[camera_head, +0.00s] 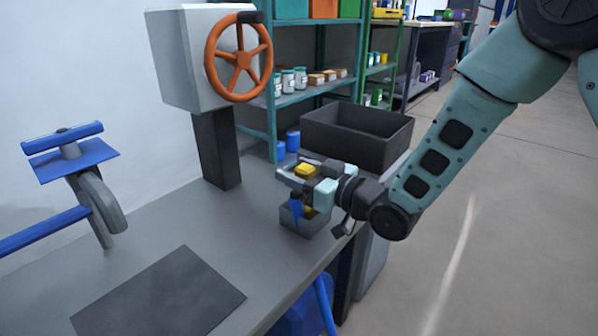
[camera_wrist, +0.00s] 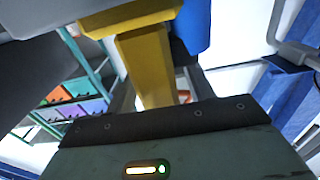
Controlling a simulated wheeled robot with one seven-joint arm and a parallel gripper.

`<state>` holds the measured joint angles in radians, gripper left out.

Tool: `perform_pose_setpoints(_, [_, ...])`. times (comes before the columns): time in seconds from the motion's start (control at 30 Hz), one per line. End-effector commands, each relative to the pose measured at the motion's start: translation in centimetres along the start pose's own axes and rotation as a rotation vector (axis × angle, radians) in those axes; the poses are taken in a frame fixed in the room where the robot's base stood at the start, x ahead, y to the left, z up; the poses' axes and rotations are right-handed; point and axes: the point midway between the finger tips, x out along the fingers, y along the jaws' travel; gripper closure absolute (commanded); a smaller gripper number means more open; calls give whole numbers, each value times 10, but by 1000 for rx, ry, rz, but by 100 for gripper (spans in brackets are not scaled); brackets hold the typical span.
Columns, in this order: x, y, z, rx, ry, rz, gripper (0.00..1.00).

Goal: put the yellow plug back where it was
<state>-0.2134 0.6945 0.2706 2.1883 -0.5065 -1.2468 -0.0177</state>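The yellow plug (camera_head: 305,170) is between the fingers of my gripper (camera_head: 299,174), which looks shut on it. In the wrist view the plug (camera_wrist: 148,68) is large and close, with a wide head and a narrower body. The gripper is above a small grey open box (camera_head: 303,225) near the bench's edge. A blue piece (camera_head: 296,209) is just below the fingers at the box; it also shows beside the plug in the wrist view (camera_wrist: 191,25). The fingers hide the box's inside and the plug's lower end.
A large dark bin (camera_head: 356,137) stands behind my gripper. An orange handwheel (camera_head: 238,57) on a grey box is at the back left. A blue clamp-like stand (camera_head: 72,155) is at the left. A dark mat (camera_head: 160,297) lies on the clear front bench.

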Motion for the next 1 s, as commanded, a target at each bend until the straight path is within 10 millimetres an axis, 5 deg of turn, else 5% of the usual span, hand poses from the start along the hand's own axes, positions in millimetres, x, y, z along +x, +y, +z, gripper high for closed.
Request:
perform_pose_setpoints(0.37, [-3,0,-4,0,-1,1,48])
perform_pose_setpoints(1.0, [-114,0,-4,1,-2,0,48])
